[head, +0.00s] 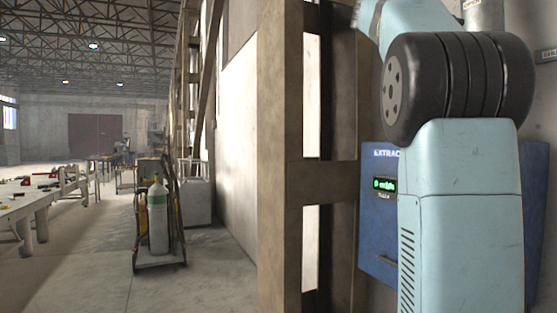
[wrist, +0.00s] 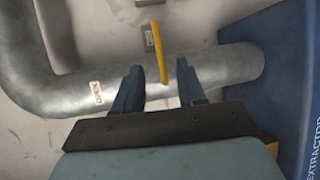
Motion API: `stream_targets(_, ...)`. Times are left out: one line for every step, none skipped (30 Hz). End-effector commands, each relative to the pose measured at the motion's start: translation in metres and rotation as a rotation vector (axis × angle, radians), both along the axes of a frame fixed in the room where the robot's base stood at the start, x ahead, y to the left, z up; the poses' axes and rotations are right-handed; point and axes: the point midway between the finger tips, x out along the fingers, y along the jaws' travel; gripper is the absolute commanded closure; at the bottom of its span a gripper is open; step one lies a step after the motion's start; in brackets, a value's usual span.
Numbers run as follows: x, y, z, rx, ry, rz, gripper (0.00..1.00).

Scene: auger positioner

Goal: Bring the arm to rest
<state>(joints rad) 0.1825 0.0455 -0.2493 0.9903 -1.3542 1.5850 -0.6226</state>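In the wrist view my gripper (wrist: 160,83) has its two blue-grey fingers spread apart with a gap between them. Nothing is held between the fingertips. A yellow bar (wrist: 159,52) shows beyond and between the fingers, in front of a silver pipe (wrist: 225,67); I cannot tell how far it is from the fingertips. In the head view my light-blue arm with its black joint fills the right side, and the gripper is out of that frame.
A blue extractor cabinet (head: 379,215) with a green display stands behind my arm.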

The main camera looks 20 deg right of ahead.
Motion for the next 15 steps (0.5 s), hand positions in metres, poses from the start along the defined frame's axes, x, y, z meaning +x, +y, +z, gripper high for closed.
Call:
stream_targets(-0.004,-0.008,-0.001,0.0,0.001,-0.004,0.6)
stream_targets(-0.005,-0.012,-0.002,0.0,0.001,-0.003,0.6)
stream_targets(-0.007,-0.018,-0.003,0.001,0.0,-0.003,0.6)
stream_targets(-0.009,-0.023,-0.004,0.001,0.0,-0.003,0.6)
stream_targets(-0.011,-0.027,-0.005,0.0,0.0,-0.004,0.6)
stream_targets(-0.014,-0.033,-0.006,0.0,0.0,-0.004,0.6)
stream_targets(-0.015,-0.037,-0.007,0.0,0.0,-0.003,0.6)
stream_targets(-0.016,-0.042,-0.008,0.0,-0.001,-0.002,0.6)
stream_targets(-0.018,-0.048,-0.009,0.0,0.0,-0.003,0.6)
stream_targets(-0.02,-0.053,-0.009,-0.001,0.0,-0.004,0.6)
stream_targets(-0.022,-0.057,-0.01,0.0,0.0,-0.004,0.6)
stream_targets(-0.023,-0.063,-0.011,0.0,0.0,-0.003,0.6)
stream_targets(-0.025,-0.067,-0.012,0.0,0.0,-0.002,0.6)
stream_targets(-0.027,-0.071,-0.013,0.0,0.001,-0.003,0.6)
stream_targets(-0.029,-0.077,-0.014,0.0,0.001,-0.003,0.6)
